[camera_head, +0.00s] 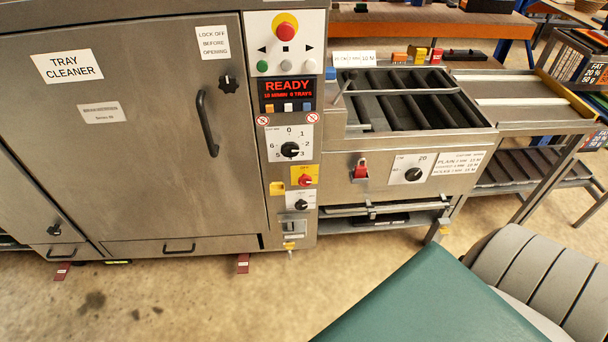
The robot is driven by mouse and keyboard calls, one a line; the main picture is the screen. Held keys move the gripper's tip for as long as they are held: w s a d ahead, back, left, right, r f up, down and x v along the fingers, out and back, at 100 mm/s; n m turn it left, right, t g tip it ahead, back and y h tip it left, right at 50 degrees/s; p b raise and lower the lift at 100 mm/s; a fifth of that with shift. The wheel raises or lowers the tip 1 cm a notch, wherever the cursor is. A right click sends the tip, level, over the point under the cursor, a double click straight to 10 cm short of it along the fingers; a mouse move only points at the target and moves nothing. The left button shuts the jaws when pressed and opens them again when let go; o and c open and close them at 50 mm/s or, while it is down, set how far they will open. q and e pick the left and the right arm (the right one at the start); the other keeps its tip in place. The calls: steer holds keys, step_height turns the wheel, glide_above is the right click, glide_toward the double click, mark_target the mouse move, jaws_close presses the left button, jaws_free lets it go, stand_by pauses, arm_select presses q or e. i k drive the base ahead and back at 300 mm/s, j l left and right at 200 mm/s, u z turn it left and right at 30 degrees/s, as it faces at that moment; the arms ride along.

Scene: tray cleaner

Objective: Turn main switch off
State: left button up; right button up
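The tray cleaner (150,190) is a large steel machine with its door shut. A red rotary knob on a yellow plate (305,180), low on its control column, looks like the main switch; its label and exact position are too small to read. Above it is a black dial (290,149) with numbers, and below it a black knob (301,204) on a white plate. The display (287,94) is lit red and reads READY. Neither of my grippers shows in the view.
A red emergency button (285,29) tops the control column. A roller conveyor (405,105) adjoins at right, with a red switch (361,169) and a dial (412,174). A teal flat surface (430,305) and a grey ribbed shape (545,265) fill the lower right. The floor before the machine is clear.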

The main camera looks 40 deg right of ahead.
mark_target(304, 180)
steer(key=z, duration=1.15)
